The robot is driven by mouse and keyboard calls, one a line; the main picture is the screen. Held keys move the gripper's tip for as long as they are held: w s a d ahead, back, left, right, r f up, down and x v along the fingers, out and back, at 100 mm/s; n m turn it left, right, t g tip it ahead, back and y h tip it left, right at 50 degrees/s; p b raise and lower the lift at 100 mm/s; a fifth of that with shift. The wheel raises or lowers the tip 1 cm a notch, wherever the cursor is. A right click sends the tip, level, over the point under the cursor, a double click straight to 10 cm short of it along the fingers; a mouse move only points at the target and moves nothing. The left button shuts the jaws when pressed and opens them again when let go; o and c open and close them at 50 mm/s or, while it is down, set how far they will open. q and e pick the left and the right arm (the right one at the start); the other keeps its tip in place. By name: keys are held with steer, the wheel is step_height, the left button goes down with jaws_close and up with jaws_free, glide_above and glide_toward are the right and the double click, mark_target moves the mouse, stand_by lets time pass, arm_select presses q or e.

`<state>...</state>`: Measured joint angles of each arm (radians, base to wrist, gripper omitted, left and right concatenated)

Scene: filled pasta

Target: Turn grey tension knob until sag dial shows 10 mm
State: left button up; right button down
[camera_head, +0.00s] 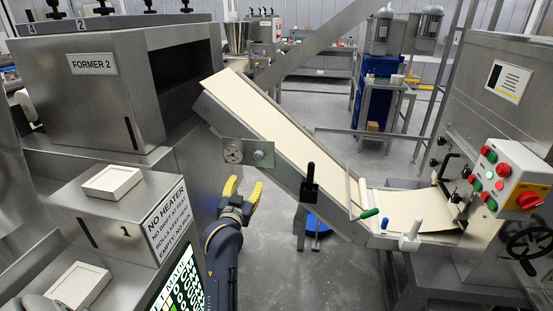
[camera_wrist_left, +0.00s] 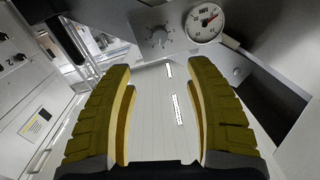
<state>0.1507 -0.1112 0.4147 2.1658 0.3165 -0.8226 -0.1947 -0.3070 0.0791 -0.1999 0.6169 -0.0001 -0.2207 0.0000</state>
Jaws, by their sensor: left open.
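The sag dial (camera_head: 233,152), a small round white gauge, is fixed to a metal plate on the side of the sloping dough conveyor. The grey tension knob (camera_head: 259,154) sits just right of it on the same plate. In the left wrist view the dial (camera_wrist_left: 205,24) shows a red needle, but its figures are too small to read. The grey knob (camera_wrist_left: 157,38) is left of it there, on a plate with marks around it. My left gripper (camera_head: 243,192), with yellow fingers, is open and empty below the knob and dial, apart from both. My right gripper is out of view.
A pale dough sheet (camera_head: 285,125) runs down the conveyor. A black-handled lever (camera_head: 310,185) stands right of my left gripper. The Former 2 machine (camera_head: 90,105) is at left, a control box (camera_head: 510,178) at right. Open floor (camera_head: 275,255) lies below the conveyor.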

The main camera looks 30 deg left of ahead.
mark_target(258, 157)
arm_select(q)
steer(key=x, duration=1.7)
steer(key=shift+w+r, duration=0.1)
steer(key=shift+r, duration=0.05)
steer(key=shift+o, duration=0.3)
jaws_close()
